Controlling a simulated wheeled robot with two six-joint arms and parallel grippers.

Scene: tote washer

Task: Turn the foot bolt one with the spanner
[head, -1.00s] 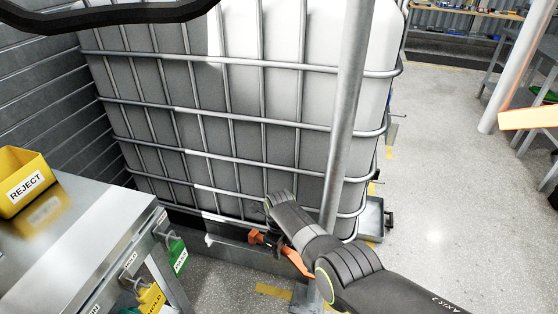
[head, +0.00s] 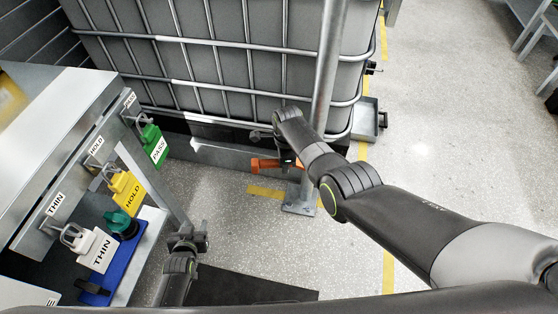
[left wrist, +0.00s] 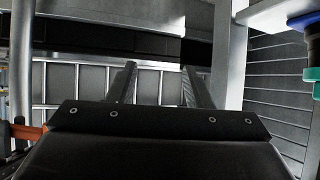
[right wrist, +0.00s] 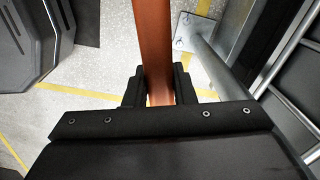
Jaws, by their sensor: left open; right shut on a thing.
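The orange spanner (head: 262,164) is held low beside the grey post (head: 326,85). In the right wrist view its orange handle (right wrist: 153,45) runs up between the fingers. My right gripper (right wrist: 158,88) is shut on it; in the head view this gripper (head: 287,158) is partly hidden by my wrist. The post's foot plate (head: 300,206) lies on the floor below the spanner, apart from it. The plate (right wrist: 187,32) also shows in the right wrist view, with small bolts I cannot tell apart. My left gripper (head: 188,240) is open and empty beside the bench; its fingers (left wrist: 158,88) show apart.
A large caged tank (head: 225,75) stands behind the post. Open floor (head: 440,130) lies at right.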

